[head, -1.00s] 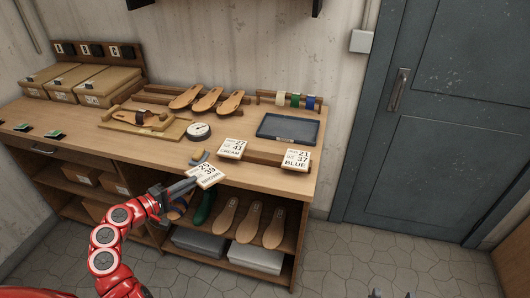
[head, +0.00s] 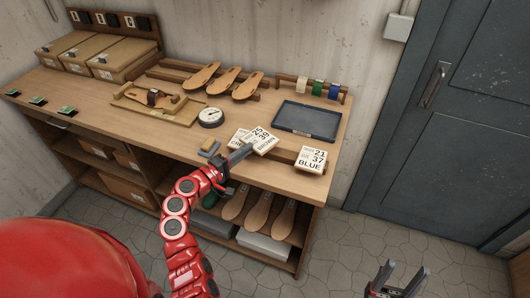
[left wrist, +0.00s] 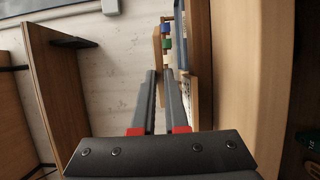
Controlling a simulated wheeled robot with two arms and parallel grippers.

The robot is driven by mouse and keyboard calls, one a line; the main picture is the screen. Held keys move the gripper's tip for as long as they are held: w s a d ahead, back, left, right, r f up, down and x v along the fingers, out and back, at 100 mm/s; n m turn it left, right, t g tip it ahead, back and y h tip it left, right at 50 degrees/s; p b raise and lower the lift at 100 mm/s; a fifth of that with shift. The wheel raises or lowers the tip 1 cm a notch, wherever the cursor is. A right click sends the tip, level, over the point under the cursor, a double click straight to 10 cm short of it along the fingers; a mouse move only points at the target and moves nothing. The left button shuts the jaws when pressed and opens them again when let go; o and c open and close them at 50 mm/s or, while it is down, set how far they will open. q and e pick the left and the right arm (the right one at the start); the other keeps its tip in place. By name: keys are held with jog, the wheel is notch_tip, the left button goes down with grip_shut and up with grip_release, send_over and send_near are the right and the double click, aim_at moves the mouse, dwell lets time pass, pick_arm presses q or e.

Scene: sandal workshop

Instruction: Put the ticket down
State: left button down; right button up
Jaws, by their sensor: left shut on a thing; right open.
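My left gripper (head: 243,154) is shut on a white ticket (head: 263,139) with dark print reading 25 and 39. The lowest word on it is too small to read surely. The ticket is over the wooden bench, in front of part of the CREAM ticket (head: 237,136). I cannot tell whether the two touch. The BLUE ticket (head: 311,158) stands to the right at the bench's front edge. In the left wrist view the fingers (left wrist: 166,100) are close together, and the ticket is not clearly seen. My right gripper (head: 397,279) is open and empty, low above the floor.
A dark blue tray (head: 308,121) lies behind the tickets. A round gauge (head: 211,117) and a small grey-and-yellow block (head: 209,147) sit left of them. Sandal soles (head: 247,86) and tape rolls (head: 318,88) are at the back. The bench surface (head: 178,143) is bare left of the block.

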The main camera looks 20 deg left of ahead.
aim_at(265, 152)
pick_arm(q)
jog(key=d, duration=0.1)
jog(key=w+d, duration=0.1)
jog(key=d+p, duration=0.1)
jog(key=d, duration=0.1)
jog(key=shift+w+f, duration=0.35)
jog(key=shift+w+d, duration=0.1)
jog(key=shift+d, duration=0.2)
jog(key=shift+w+d+p, duration=0.1)
jog(key=shift+d+p, duration=0.35)
jog(key=shift+d, duration=0.1)
jog(key=f, duration=0.2)
jog(key=shift+a+f, duration=0.2)
jog(key=shift+f, duration=0.6)
